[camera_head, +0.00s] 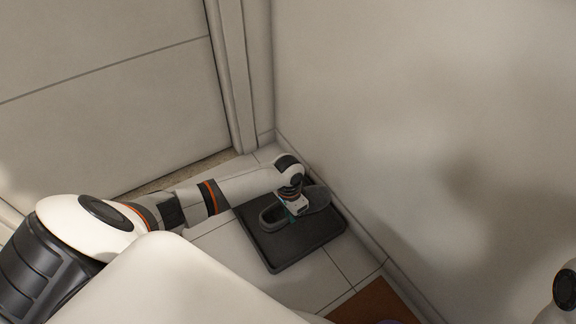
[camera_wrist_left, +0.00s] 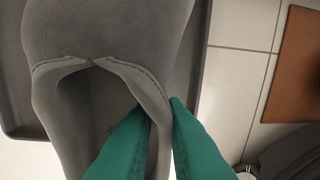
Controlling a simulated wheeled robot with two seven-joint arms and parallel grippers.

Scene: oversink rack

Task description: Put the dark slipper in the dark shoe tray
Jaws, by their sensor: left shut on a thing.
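The dark grey slipper (camera_head: 318,198) is over the dark shoe tray (camera_head: 303,255), within its outline in the head view. Its toe points to the upper right. I cannot tell whether its sole touches the tray floor. My left gripper (camera_head: 289,211) is shut on the slipper's side wall. In the left wrist view the green fingers (camera_wrist_left: 160,108) pinch the slipper's rim (camera_wrist_left: 150,82), one inside the opening and one outside. The slipper (camera_wrist_left: 105,30) hides much of the tray (camera_wrist_left: 194,60) there. My right gripper is not in view.
The tray lies on pale floor tiles (camera_head: 318,278) in a corner between a wall (camera_head: 420,130) and a panelled door (camera_head: 110,100).

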